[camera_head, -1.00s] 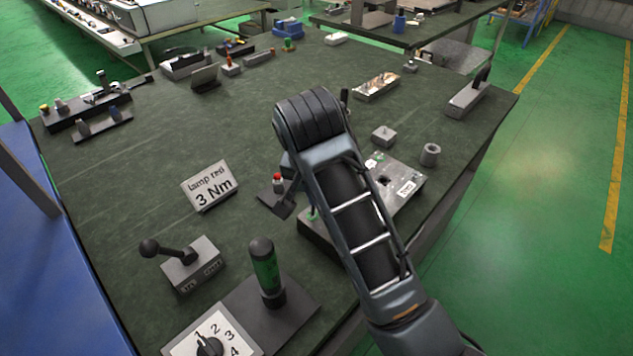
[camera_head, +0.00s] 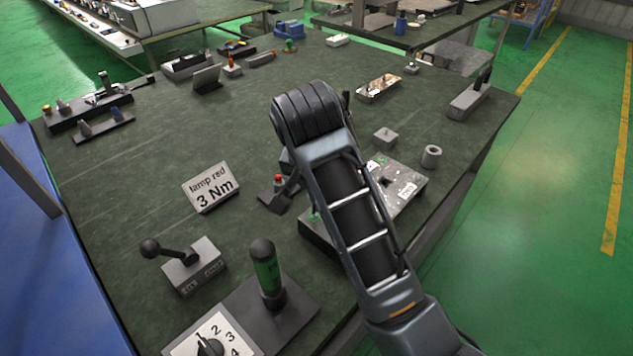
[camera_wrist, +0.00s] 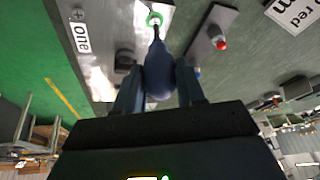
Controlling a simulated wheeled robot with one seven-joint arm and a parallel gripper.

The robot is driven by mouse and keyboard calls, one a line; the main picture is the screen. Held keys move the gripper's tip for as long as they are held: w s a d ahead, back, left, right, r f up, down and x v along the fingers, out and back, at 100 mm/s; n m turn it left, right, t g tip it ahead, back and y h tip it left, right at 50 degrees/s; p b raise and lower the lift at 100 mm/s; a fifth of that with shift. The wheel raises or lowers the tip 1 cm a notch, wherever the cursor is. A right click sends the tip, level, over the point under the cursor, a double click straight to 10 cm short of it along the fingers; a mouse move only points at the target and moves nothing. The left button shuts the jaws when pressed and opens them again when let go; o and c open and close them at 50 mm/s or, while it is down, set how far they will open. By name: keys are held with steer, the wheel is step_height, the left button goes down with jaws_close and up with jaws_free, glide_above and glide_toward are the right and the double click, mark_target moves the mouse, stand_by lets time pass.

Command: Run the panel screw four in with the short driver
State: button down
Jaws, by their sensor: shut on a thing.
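My gripper (camera_wrist: 160,70) is shut on the blue handle of the short driver (camera_wrist: 158,80) in the wrist view. The driver's dark shaft points away from me towards a green ring (camera_wrist: 154,19) on the metal panel (camera_wrist: 100,50). The tip meets or nearly meets a small light spot inside the ring; I cannot tell whether it touches. A screw head (camera_wrist: 77,15) shows beside the "one" label. In the head view the panel (camera_head: 400,176) is partly behind my arm, which hides my gripper and the driver. Screw four cannot be told apart by a marking.
A red-topped indicator (camera_wrist: 219,42) on a dark plate stands close to the panel. A "lamp red 3 Nm" sign (camera_head: 211,187), a lever box (camera_head: 192,265), a green cylinder (camera_head: 266,270) and a numbered dial (camera_head: 212,340) lie left and front.

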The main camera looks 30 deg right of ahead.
steer(key=shift+r, duration=1.9)
